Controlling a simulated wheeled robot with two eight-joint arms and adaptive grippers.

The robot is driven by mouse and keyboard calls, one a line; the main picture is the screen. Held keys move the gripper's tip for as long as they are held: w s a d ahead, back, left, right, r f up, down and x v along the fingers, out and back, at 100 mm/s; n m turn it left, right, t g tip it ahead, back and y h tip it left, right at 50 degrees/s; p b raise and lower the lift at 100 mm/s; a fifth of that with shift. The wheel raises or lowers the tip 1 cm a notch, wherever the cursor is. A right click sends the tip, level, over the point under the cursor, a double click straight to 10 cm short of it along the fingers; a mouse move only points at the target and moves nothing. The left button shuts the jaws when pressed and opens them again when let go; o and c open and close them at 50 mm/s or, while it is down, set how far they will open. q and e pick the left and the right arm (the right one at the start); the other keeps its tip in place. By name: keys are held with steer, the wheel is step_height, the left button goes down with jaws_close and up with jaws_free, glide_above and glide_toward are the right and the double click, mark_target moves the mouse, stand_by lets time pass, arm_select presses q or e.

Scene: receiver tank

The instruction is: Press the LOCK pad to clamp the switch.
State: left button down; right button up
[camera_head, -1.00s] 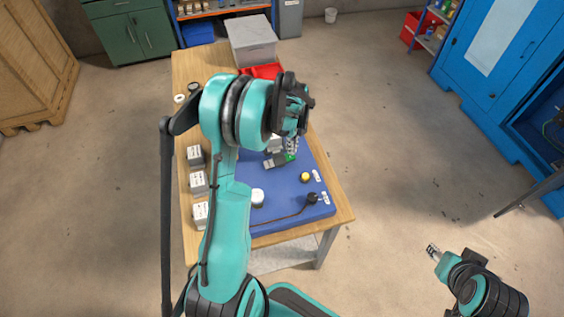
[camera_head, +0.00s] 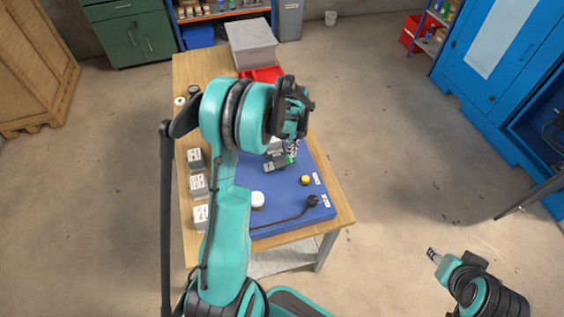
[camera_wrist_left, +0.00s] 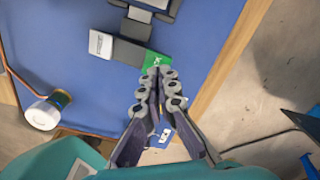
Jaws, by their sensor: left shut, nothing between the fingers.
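A green pad (camera_head: 291,160) sits at the end of a dark grey fixture (camera_head: 272,167) on the blue board (camera_head: 285,212). In the left wrist view the green pad (camera_wrist_left: 155,59) carries white marks too small to read. The grey fixture (camera_wrist_left: 128,50) has a white labelled block (camera_wrist_left: 101,44) at its other end. My left gripper (camera_head: 292,148) is shut and empty, with its fingertips (camera_wrist_left: 159,72) right at the pad's near edge. I cannot tell whether they touch it. My right gripper (camera_head: 432,252) is over the floor at lower right, too small to judge.
A yellow button (camera_head: 305,180), a black knob (camera_head: 312,200) with a cable and a white cylinder (camera_head: 257,199) stand on the board. White boxes (camera_head: 198,184) line the table's left side. A red tray (camera_head: 262,75) and a grey bin (camera_head: 251,43) are at the back.

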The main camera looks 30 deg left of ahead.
arm_select(q)
steer(key=shift+f, duration=0.1)
stand_by(0.3)
steer(key=shift+f+b, duration=1.5)
steer(key=shift+f, duration=0.25)
steer(key=shift+r+p, duration=2.2)
steer(key=shift+r, duration=1.4)
